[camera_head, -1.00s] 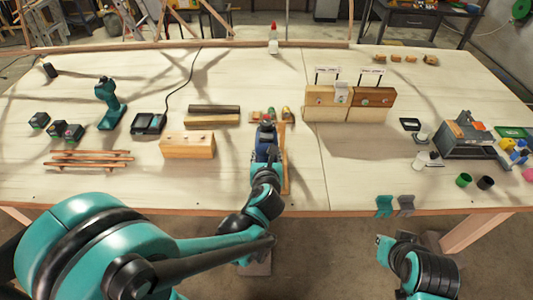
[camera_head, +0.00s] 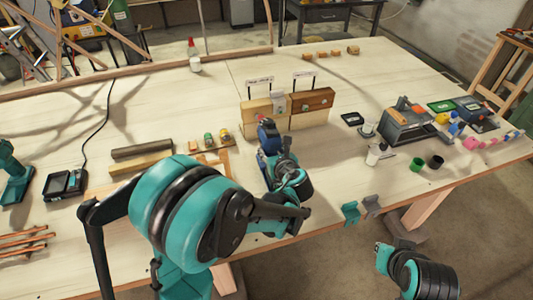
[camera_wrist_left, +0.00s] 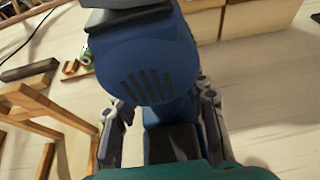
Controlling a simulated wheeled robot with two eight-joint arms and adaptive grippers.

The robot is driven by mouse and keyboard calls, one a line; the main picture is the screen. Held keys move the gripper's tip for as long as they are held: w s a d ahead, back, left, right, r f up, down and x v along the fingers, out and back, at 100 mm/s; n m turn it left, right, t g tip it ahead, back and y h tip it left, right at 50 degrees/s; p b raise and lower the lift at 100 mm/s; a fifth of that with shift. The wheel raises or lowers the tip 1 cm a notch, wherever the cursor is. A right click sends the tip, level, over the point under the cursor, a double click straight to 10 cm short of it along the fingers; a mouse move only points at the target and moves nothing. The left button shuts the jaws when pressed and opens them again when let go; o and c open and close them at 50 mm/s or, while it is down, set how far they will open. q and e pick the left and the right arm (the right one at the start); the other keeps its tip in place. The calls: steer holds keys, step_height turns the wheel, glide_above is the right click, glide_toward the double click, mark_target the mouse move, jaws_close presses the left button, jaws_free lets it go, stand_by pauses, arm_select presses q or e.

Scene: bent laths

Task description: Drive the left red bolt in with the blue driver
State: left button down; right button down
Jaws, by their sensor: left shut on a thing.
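My left gripper (camera_head: 270,158) is shut on the blue driver (camera_head: 268,137), holding it just in front of the wooden fixture (camera_head: 268,106). In the left wrist view the driver (camera_wrist_left: 145,55) fills the top middle, and the fingers of the left gripper (camera_wrist_left: 165,125) close on its handle from both sides. The fixture has a light panel at left and a darker panel at right. The left red bolt cannot be made out clearly; the driver covers part of the left panel. Whether the driver touches the fixture cannot be told.
A wooden frame (camera_head: 222,158) and small coloured parts lie left of the driver. A grey machine (camera_head: 405,124), a green cup (camera_head: 417,164) and a dark cup (camera_head: 436,161) stand to the right. Teal and grey brackets (camera_head: 351,212) sit at the front edge.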

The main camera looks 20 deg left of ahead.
arm_select(q)
steer(key=shift+w+a+f, duration=0.15)
steer(key=shift+w, duration=0.2)
steer(key=shift+s+f+b, duration=0.1)
steer(key=shift+f+b, duration=0.6)
steer(key=shift+b, duration=0.05)
steer(key=shift+a+f+b, duration=0.1)
steer(key=shift+f+b, duration=0.3)
steer(key=shift+f, duration=0.2)
steer(key=shift+w+a+r, duration=0.1)
steer(key=shift+w+a, duration=0.2)
steer(key=shift+w, duration=0.3)
steer(key=shift+b, duration=0.35)
stand_by(0.4)
